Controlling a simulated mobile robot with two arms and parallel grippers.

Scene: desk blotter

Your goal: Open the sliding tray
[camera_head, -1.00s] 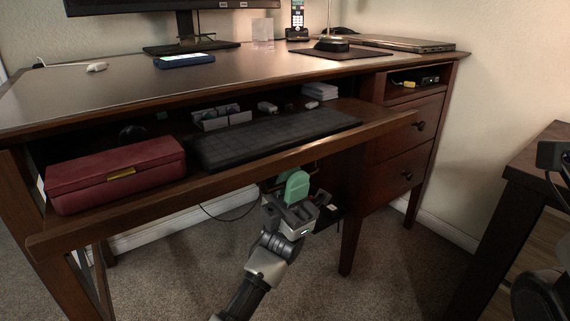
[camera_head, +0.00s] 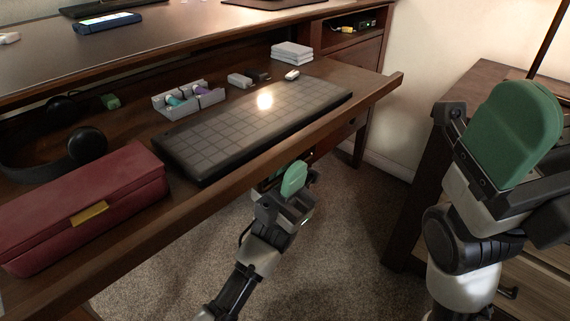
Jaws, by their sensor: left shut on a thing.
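The sliding tray (camera_head: 340,116) is a dark wooden pull-out shelf under the desk top, and it stands well out from the desk. A black keyboard (camera_head: 245,128) and a dark red box (camera_head: 85,205) with a gold clasp lie on it. My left gripper (camera_head: 291,179), with green fingertips, is at the tray's front edge from below, right of the middle, and is shut on the tray. Its exact grip is partly hidden under the edge. My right gripper (camera_head: 510,135) is large at the right, pointing up, away from the tray. Its jaw gap does not show.
On the tray also lie headphones (camera_head: 85,146), a small grey organizer (camera_head: 190,100) and a white stack (camera_head: 292,51). A wooden side table (camera_head: 470,85) stands at the right by my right arm. Carpet (camera_head: 345,230) lies open below the tray.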

